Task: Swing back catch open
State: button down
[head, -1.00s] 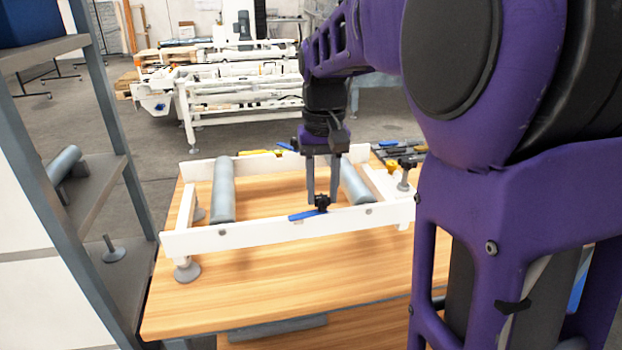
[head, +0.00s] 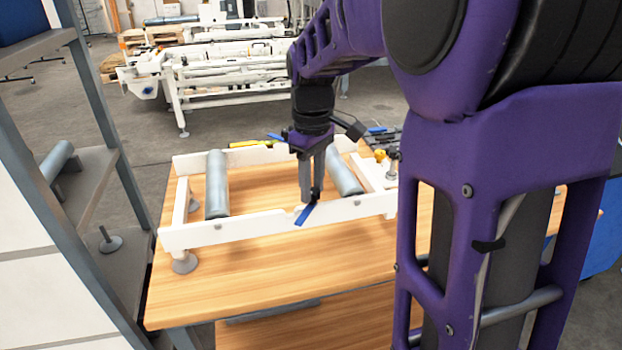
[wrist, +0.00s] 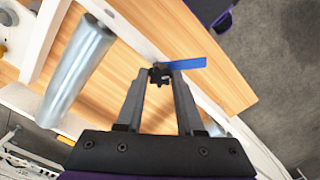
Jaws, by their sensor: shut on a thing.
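A white frame (head: 240,229) with grey rollers stands on a wooden table. A catch with a blue lever (head: 306,214) sits on its near rail. The lever sticks out from the rail at an angle, down and left in the head view. In the wrist view the lever (wrist: 186,64) points right from a black knob (wrist: 159,75). My gripper (head: 311,194) is shut on the black knob; its fingertips show on both sides of the knob in the wrist view (wrist: 158,70). A second blue lever (head: 275,136) is at the far rail, partly hidden behind my gripper.
Grey rollers (head: 217,185) and (head: 343,174) span the frame left and right of my gripper. A yellow piece (head: 250,143) lies along the far rail. A grey shelf rack (head: 85,190) stands at the left. The table's front part (head: 240,280) is clear.

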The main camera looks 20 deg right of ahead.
jog(key=shift+n, duration=0.3)
jog(key=c, duration=0.5)
grip_release()
jog(key=shift+c, duration=0.2)
notch_tip(320, 180, up, 18)
jog(key=p, duration=0.3)
jog(key=shift+f, duration=0.25)
